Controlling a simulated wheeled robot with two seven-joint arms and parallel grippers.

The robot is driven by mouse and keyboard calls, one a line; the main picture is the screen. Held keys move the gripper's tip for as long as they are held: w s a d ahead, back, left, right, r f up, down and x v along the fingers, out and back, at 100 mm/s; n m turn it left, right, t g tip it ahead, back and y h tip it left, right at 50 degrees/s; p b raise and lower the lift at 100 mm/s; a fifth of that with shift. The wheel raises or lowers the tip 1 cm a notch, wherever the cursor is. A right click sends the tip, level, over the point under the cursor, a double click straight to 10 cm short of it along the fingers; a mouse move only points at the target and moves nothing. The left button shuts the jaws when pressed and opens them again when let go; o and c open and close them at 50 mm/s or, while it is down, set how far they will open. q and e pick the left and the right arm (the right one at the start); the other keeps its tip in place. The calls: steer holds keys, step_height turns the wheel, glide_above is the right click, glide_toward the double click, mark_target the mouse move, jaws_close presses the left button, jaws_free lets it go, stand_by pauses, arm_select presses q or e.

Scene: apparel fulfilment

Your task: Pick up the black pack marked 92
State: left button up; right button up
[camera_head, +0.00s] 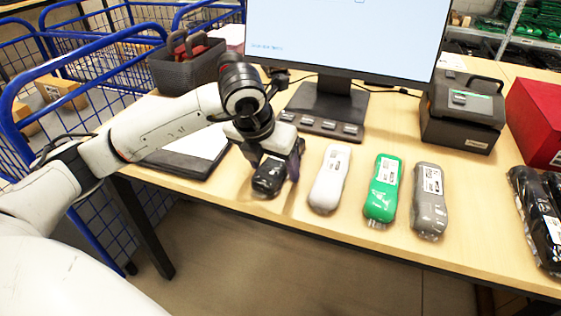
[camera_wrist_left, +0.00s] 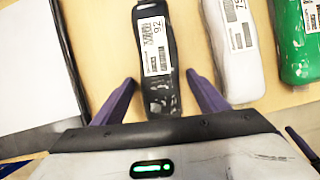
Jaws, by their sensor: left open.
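The black pack marked 92 (camera_wrist_left: 155,45) lies flat on the table in the left wrist view, its white label facing up. In the head view the near end of the black pack (camera_head: 268,176) shows under my left gripper (camera_head: 280,178), and the rest is hidden by it. My left gripper is open, with its purple fingers (camera_wrist_left: 160,95) on either side of the near end of the pack. I see no contact between the fingers and the pack.
A white pack (camera_head: 330,178), a green pack (camera_head: 383,190) and a grey pack (camera_head: 429,200) lie in a row to the right. More black packs (camera_head: 540,215) lie at the far right. A tablet-like board (camera_head: 185,150) lies left; a monitor (camera_head: 345,40) stands behind.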

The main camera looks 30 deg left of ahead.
arm_select(q)
steer(key=c, duration=1.2)
